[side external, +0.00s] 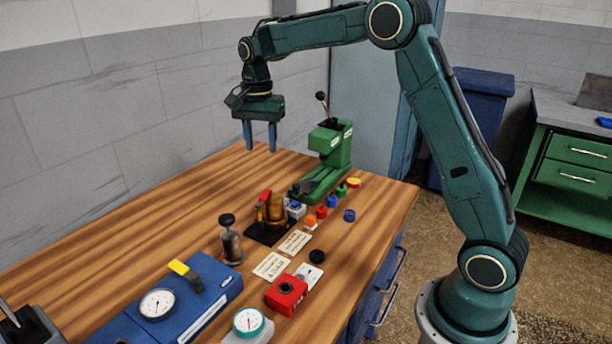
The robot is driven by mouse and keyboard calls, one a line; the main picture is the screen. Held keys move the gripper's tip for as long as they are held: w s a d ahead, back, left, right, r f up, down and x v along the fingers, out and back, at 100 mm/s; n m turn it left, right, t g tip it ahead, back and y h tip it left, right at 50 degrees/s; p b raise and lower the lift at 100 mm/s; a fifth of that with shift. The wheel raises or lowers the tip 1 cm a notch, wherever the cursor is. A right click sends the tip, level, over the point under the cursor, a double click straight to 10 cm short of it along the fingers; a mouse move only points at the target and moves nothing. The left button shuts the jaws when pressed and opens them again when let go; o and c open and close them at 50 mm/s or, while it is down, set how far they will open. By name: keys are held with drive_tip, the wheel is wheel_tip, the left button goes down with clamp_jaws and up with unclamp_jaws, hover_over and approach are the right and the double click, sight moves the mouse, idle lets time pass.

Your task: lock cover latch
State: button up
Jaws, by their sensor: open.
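My gripper (260,148) is open and empty, with its two blue fingers pointing down. It hangs above the back part of the wooden bench, well clear of the objects there. An amber domed piece (275,208) stands on a black base (266,235) near the middle of the bench, with a red-tipped lever (265,197) beside it. A blue box (205,295) at the front left carries a yellow-handled lever (181,268) and a dial gauge (157,304). I cannot tell from this view which part is the cover latch or whether it is locked.
A green press (330,150) with a black-knobbed lever stands at the back right of the bench (130,228). Several coloured caps, paper labels (271,266), a black-topped cylinder (231,245) and a red box (286,295) crowd the middle and front.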

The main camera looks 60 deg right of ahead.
sight(265, 194)
wheel_tip(265, 194, down, 13)
drive_tip(key=shift+r, duration=0.1)
idle(0.5)
clamp_jaws()
